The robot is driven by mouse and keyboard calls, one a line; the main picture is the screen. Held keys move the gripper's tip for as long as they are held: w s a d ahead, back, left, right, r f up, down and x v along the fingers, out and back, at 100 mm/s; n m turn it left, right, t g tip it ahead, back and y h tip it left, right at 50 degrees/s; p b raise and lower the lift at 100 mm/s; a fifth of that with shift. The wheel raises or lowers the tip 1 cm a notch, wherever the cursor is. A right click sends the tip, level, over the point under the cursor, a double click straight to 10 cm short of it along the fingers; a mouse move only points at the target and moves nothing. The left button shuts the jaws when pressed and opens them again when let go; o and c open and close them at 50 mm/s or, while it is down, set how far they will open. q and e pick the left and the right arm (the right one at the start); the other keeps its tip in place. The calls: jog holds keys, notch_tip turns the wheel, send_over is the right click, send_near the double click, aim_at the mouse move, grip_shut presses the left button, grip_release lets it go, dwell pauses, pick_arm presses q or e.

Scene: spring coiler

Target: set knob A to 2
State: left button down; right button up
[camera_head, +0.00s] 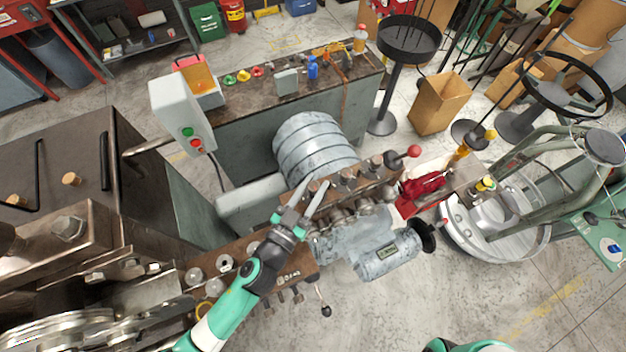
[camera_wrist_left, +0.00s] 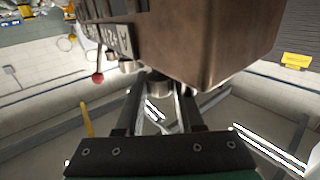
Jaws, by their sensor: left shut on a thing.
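My left gripper (camera_head: 316,185) reaches up from the bottom of the head view to the brown metal block of the spring coiler (camera_head: 350,192). In the left wrist view, the gripper (camera_wrist_left: 160,93) has its two dark fingers on either side of a small metal knob (camera_wrist_left: 159,86) under the brown block (camera_wrist_left: 215,35). The gripper is shut on this knob. A light label plate with dark marks (camera_wrist_left: 115,40) is on the block; I cannot read the letter or setting. In the head view the gripped knob is hidden. My right gripper is out of view.
A red ball-ended lever (camera_head: 414,151) and a red fixture (camera_head: 425,187) stand right of the block. A grey motor (camera_head: 380,255) sits below it, and a large ribbed grey cylinder (camera_head: 312,145) behind. A grey control box (camera_head: 178,115) stands to the left.

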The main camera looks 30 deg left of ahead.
pick_arm(q)
jog(key=shift+h, duration=0.3)
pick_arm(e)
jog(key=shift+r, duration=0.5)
pick_arm(q)
jog(key=c, duration=0.5)
grip_release()
jog(key=s+b, duration=0.1)
jog(key=s, duration=0.3)
jog(key=s+b, duration=0.1)
jog(key=s, duration=0.2)
jog(key=s+a+b, duration=0.1)
jog(key=s, duration=0.3)
jog(key=shift+s+b, duration=0.3)
jog(key=shift+b, duration=0.1)
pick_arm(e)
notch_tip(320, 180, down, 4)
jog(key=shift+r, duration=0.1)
